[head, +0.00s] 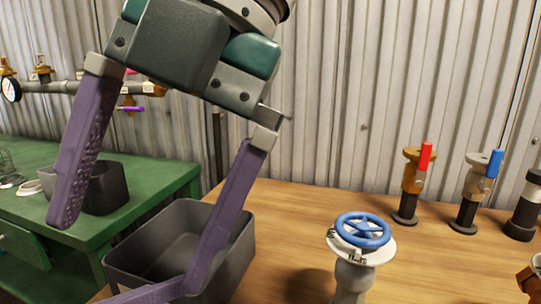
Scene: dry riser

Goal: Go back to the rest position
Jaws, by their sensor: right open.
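My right gripper (128,255) fills the upper left of the head view, close to the camera. Its two long purple fingers point down and are spread wide apart, with nothing between them. Its right finger passes in front of a dark grey bin. Another purple piece at the bottom edge looks like a fingertip of my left gripper (145,295); the rest of that gripper is out of frame.
The grey bin (235,242) is on the wooden table (300,215). A blue-wheeled valve (363,230), a red-handled valve (415,182) and a blue-handled valve (480,188) stand right. A green bench (160,170) with a dark container (108,187) is left. Corrugated wall stands behind.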

